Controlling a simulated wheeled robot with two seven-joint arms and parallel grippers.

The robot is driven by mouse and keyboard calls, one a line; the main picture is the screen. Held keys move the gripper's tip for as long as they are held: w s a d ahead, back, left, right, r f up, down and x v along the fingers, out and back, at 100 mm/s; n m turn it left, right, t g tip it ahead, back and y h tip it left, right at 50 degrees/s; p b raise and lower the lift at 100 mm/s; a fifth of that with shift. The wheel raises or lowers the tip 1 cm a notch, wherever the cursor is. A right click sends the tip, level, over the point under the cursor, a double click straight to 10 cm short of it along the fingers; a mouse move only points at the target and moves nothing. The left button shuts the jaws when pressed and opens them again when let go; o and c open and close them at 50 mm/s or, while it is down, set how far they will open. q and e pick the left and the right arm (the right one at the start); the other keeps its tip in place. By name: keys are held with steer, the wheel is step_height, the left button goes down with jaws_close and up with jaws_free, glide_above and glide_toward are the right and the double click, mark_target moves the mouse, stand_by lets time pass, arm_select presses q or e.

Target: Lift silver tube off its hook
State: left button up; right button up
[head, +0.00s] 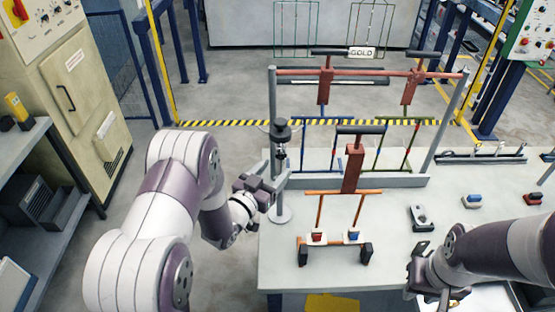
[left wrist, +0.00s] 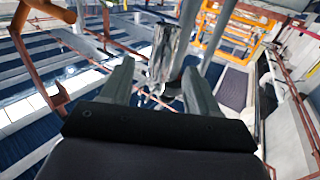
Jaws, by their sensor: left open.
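The silver tube (left wrist: 168,50) is a shiny, crumpled-looking upright piece in the left wrist view, between and just beyond my finger tips. In the head view a small silver piece (head: 281,155) shows below a dark round top (head: 280,131) on a stand; I take it for the same tube. My left gripper (head: 279,171) is open beside it, and its two fingers also show in the left wrist view (left wrist: 158,72). The hook itself is hard to make out. My right gripper (head: 424,277) is low at the right, away from the tube; its jaws are unclear.
A white table (head: 390,262) carries an orange rack (head: 343,193) with a red and a blue-topped piece at its foot. A red crossbar frame (head: 370,73) with a GOLD sign stands behind.

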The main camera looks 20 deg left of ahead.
mark_target(279, 163)
arm_select(q)
steer(key=p+x, duration=0.1)
steer(key=x, duration=0.3)
steer(key=shift+w+f, duration=0.1)
steer(key=shift+w, duration=0.05)
steer(key=shift+c, duration=0.9)
steer(key=c, duration=0.9)
steer(key=o, duration=0.3)
steer(key=shift+c, duration=1.3)
steer(key=shift+s+r+p, duration=0.2)
steer(key=shift+r+p, duration=0.1)
steer(key=shift+r, duration=0.2)
steer(key=shift+s+r, duration=0.1)
